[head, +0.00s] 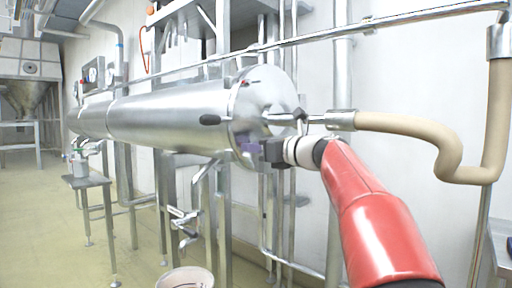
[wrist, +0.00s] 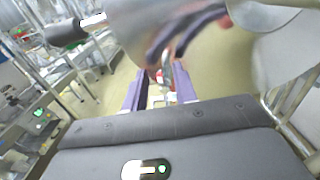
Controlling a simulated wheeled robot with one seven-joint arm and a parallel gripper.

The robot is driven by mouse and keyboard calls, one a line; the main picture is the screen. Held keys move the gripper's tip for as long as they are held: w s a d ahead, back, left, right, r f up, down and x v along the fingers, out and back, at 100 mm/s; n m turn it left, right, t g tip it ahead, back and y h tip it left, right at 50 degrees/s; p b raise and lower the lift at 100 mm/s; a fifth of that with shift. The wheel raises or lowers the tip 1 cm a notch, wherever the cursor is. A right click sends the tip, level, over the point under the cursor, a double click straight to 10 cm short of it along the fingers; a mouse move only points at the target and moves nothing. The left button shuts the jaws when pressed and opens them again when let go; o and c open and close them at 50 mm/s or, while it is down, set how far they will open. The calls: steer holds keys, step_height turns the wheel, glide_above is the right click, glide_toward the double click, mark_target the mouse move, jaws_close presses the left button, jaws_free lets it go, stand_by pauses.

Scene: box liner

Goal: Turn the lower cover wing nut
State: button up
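The shiny steel vessel has a round end cover (head: 268,92), with a pipe fitting at its middle. My gripper (head: 244,149) is at the lower edge of this cover, its purple fingers partly hidden by the rim and my wrist. In the wrist view, the two purple fingers (wrist: 160,88) stand apart. A small metal piece (wrist: 167,76), perhaps the lower cover wing nut, shows between or just beyond them; I cannot tell whether they touch it. The cover's shiny surface fills the top of the wrist view and mirrors the fingers. The wing nut cannot be made out in the head view.
A black handle (head: 210,119) sticks out from the vessel's side and shows in the wrist view (wrist: 66,33). A beige hose (head: 400,124) runs from the cover fitting to the right. Steel frame legs stand below, with a bucket (head: 186,278) on the floor.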

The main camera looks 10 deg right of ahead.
mark_target(249, 160)
jaws_close()
steer(key=shift+n, duration=0.3)
steer(key=n+b, duration=0.1)
steer(key=n, duration=0.1)
steer(key=a+n+b, duration=0.1)
steer(key=n, duration=0.2)
steer(key=s+f+n+b, duration=0.1)
steer(key=n, duration=0.2)
steer(key=shift+a, duration=0.3)
steer(key=n+b, duration=0.1)
steer(key=n, duration=0.1)
steer(key=n+b, duration=0.1)
steer(key=f+n+b, duration=0.1)
steer(key=n, duration=0.1)
steer(key=shift+s+a+f+n, duration=0.1)
steer(key=shift+s+a+n, duration=0.1)
steer(key=shift+a+n, duration=0.1)
steer(key=n+b, duration=0.1)
steer(key=n, duration=0.1)
steer(key=f+n+b, duration=0.1)
steer(key=n, duration=0.1)
steer(key=shift+n+b, duration=0.3)
steer(key=shift+b, duration=0.1)
